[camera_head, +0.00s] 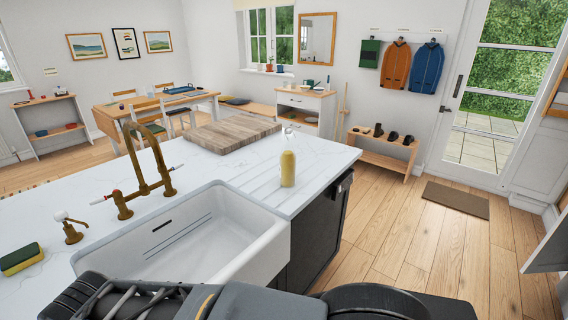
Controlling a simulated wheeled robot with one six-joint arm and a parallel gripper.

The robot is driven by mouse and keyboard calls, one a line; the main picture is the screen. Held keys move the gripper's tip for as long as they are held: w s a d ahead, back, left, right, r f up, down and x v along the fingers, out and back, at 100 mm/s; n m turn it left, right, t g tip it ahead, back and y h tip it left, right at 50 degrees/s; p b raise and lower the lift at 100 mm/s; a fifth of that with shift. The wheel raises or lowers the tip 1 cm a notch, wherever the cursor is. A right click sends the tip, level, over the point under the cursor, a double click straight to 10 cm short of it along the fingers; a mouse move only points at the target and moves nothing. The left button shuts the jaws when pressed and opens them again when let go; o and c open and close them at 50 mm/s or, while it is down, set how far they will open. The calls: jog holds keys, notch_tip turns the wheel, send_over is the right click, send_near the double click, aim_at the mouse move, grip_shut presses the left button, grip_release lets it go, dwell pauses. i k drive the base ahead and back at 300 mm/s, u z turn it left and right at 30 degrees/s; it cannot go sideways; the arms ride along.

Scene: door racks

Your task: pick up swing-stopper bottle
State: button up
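The swing-stopper bottle (288,167) stands upright on the white counter, just right of the sink's far corner. It has a pale yellow body and a clear narrow neck with a light top. My dark arm crosses the bottom of the view, in front of the sink and well short of the bottle. My gripper's fingertips do not show in the view, so I cannot see their state. Nothing visible touches the bottle.
The white sink (262,236) lies in front of the bottle, with a tall brass tap (160,165) to its left. A wooden board (232,134) lies behind the bottle. A sponge (21,258) sits at the far left.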

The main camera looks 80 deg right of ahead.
aim_at(288, 157)
jog(key=z, duration=3.85)
jog(key=i, duration=2.05)
jog(key=u, duration=3.55)
